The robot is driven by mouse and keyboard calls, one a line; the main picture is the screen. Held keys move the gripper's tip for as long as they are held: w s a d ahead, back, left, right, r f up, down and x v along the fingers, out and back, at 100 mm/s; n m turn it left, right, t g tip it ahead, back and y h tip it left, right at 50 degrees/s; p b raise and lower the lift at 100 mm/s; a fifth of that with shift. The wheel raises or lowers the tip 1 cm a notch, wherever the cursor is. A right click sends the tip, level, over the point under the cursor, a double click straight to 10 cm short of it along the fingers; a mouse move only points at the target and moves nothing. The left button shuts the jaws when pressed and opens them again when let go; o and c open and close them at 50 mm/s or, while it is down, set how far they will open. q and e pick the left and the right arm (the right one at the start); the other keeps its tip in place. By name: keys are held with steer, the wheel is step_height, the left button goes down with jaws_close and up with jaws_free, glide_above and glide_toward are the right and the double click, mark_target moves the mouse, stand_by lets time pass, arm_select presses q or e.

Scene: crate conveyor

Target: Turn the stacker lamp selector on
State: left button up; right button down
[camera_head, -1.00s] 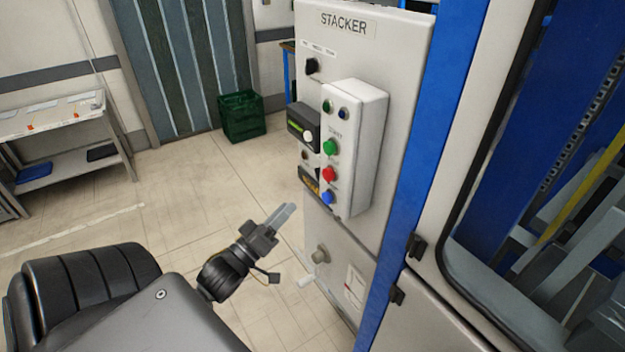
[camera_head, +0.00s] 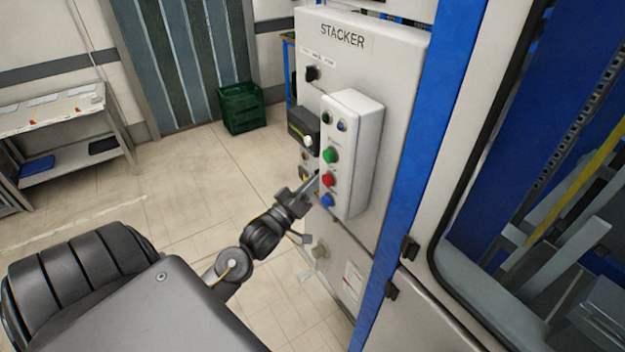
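The grey STACKER panel (camera_head: 375,75) stands at the centre right. A black rotary selector (camera_head: 312,73) sits at its upper left under small labels too small to read; I cannot tell its setting or be sure that it is the lamp selector. My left gripper (camera_head: 313,182) is in front of the panel's lower left, well below that selector, beside the red and blue buttons. Its fingers look shut together with nothing between them. It hides part of the yellow-marked plate there. I cannot tell whether the fingertips touch the panel. My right gripper is out of view.
A raised button box (camera_head: 362,125) with green (camera_head: 331,155), red (camera_head: 327,179) and blue (camera_head: 327,200) buttons juts out beside the gripper. A dark display unit (camera_head: 303,125) is left of it. A blue post (camera_head: 420,165) borders the panel.

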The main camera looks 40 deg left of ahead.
arm_select(q)
steer(key=shift+s, duration=0.1)
jaws_close()
stand_by(0.4)
steer(key=shift+w+a+r+m+g+h+b, duration=0.1)
steer(key=shift+a+m+g+h+b, duration=0.25)
steer(key=shift+m+h+b, duration=2.3)
steer(key=shift+w+a+r+m+g+h+b, duration=0.15)
steer(key=shift+m+g+h, duration=0.55)
steer(key=shift+m, duration=4.05)
steer(key=shift+s+a+f+m+g+h+b, duration=0.1)
steer(key=shift+a+m+g+h+b, duration=0.2)
steer(key=shift+m+h+b, duration=2.4)
steer(key=m+y+p, duration=0.1)
steer(key=m+p, duration=0.1)
steer(key=shift+r+m+y, duration=0.1)
steer(key=shift+m+y, duration=0.2)
steer(key=shift+y, duration=0.05)
